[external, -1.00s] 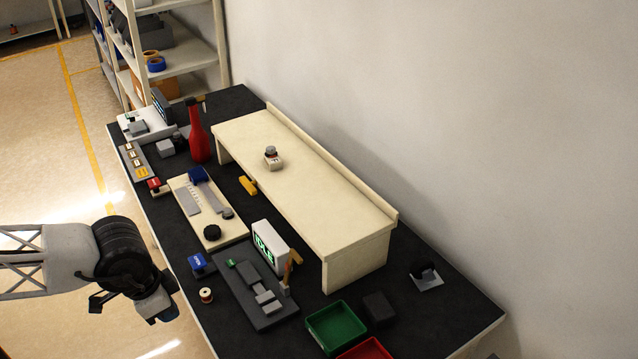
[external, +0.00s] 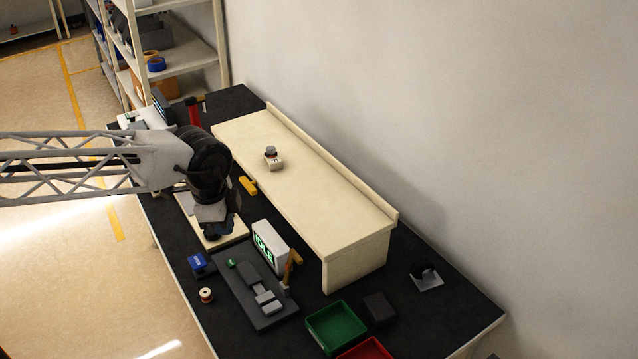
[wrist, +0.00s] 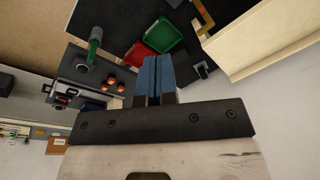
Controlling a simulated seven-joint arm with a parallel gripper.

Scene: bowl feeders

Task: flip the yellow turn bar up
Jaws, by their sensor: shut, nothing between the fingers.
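A short yellow bar (external: 248,185) lies low at the left front edge of the cream raised shelf in the external view. A separate orange-yellow upright lever (external: 292,263) stands beside the display box; I cannot tell for sure which is the turn bar. My gripper (external: 214,229) points down over the cream fixture board, left of and nearer than the yellow bar, and apart from it. In the wrist view its blue fingers (wrist: 154,78) are together with nothing between them.
The cream shelf (external: 300,190) stands right of the yellow bar, with a small device (external: 272,158) on top. A display box reading IDLE (external: 268,243), a grey plate (external: 262,313), a spool (external: 206,295) and a green tray (external: 336,327) lie nearer.

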